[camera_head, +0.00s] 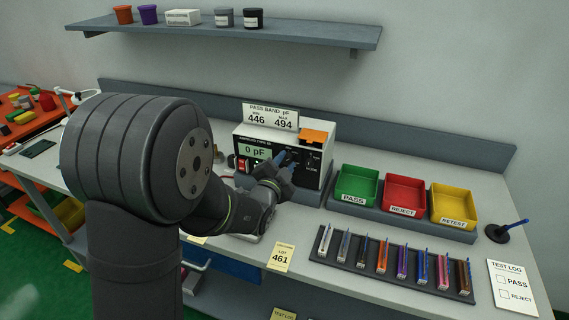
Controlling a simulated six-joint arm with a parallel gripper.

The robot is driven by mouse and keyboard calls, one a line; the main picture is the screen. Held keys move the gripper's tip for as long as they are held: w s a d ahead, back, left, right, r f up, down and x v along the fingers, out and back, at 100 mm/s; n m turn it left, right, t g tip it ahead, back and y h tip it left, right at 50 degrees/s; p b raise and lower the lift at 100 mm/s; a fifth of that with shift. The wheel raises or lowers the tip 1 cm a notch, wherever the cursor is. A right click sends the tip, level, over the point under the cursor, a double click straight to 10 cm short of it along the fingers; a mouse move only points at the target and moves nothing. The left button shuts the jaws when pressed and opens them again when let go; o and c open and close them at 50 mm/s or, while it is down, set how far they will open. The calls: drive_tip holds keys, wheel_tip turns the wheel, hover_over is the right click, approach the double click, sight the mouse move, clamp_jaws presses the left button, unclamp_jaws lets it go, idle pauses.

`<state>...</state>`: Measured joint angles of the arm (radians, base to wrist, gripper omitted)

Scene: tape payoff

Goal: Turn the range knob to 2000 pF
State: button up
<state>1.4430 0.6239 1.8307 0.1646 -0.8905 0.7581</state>
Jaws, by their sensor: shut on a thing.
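The capacitance meter (320,178) stands at the back of the bench, and its display (255,151) reads 0 pF. My gripper (284,160) reaches the meter's front panel with its blue fingertips, shut on the range knob. The fingers hide most of the knob, so its pointer and setting cannot be read. A red switch (242,165) sits at the left of the panel, and an orange part (314,136) is at the top right of the meter.
A pass band sign (270,117) reads 446 and 494. Green (357,184), red (404,193) and yellow (453,205) bins stand right of the meter. A dark rack (392,268) of several coloured parts and a lot 461 card (282,256) lie in front.

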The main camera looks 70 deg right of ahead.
drive_tip(key=shift+m, duration=0.9)
drive_tip(key=o, duration=1)
drive_tip(key=shift+c, duration=0.2)
drive_tip(key=a, duration=1.7)
drive_tip(key=shift+a, duration=0.25)
drive_tip(key=shift+d, duration=0.15)
drive_tip(key=d, duration=1.7)
drive_tip(key=shift+d, duration=0.1)
